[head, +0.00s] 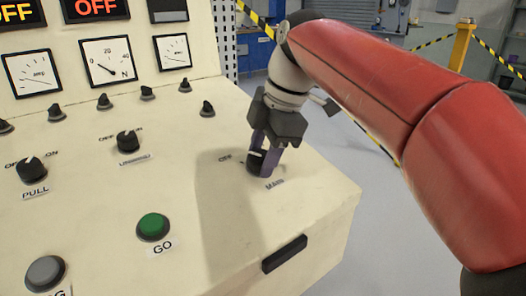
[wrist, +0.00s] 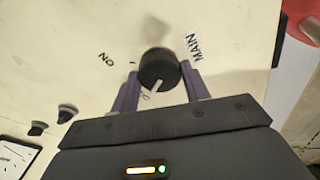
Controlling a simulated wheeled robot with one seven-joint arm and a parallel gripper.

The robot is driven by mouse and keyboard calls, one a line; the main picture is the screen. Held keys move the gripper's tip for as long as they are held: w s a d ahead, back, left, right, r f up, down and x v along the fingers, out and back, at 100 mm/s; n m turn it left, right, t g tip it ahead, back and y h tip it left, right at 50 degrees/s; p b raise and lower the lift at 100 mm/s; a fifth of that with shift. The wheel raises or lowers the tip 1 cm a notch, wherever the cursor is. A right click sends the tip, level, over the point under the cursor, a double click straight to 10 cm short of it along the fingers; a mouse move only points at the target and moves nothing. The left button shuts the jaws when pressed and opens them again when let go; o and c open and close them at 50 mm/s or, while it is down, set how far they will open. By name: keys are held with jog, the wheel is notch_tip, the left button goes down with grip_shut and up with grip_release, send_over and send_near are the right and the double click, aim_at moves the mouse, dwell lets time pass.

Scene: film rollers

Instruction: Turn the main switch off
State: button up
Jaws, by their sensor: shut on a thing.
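The main switch is a round black knob (head: 256,163) with a white pointer line, on the sloped cream panel above the word MAIN. My gripper (head: 264,150) reaches down onto it, its purple fingers on either side of the knob. In the wrist view the knob (wrist: 159,66) sits between the two fingertips (wrist: 160,82), shut on it. There its white pointer aims down and slightly left, away from the ON label (wrist: 107,59) at upper left. An OFF label (head: 225,157) shows left of the knob in the head view; my gripper hides the ON side there.
Other black knobs (head: 127,141) (head: 31,169), a green GO button (head: 153,227) and a grey button (head: 45,272) are on the panel. Small knobs line up below the gauges (head: 108,61). A black handle (head: 284,254) is on the front face.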

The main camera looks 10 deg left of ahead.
dwell(0.4)
jog(key=o, duration=1)
jog(key=v, duration=0.7)
jog(key=shift+r, duration=0.45)
jog(key=s+d+f+m, duration=0.1)
jog(key=d+f+m, duration=0.1)
jog(key=d+m, duration=0.1)
jog(key=s+d+f+m+t+h, duration=0.1)
jog(key=d+f+m, duration=0.1)
jog(key=d+m, duration=0.1)
jog(key=s+d+f+m+t, duration=0.1)
jog(key=d+f+m, duration=0.1)
jog(key=d+m, duration=0.1)
jog(key=shift+s, duration=0.1)
jog(key=s+d+f+m+t+h, duration=0.1)
jog(key=s+d+f+m, duration=0.4)
jog(key=d+f+m, duration=0.2)
jog(key=s+d+f+m+t+h, duration=0.1)
jog(key=s+d+f+m+t, duration=0.1)
jog(key=s+d+f+m, duration=0.4)
notch_tip(320, 180, down, 6)
jog(key=d+m, duration=0.1)
jog(key=m, duration=0.1)
jog(key=shift+d+r+m+h, duration=0.2)
jog(key=shift+m+h, duration=0.1)
jog(key=shift+m, duration=0.1)
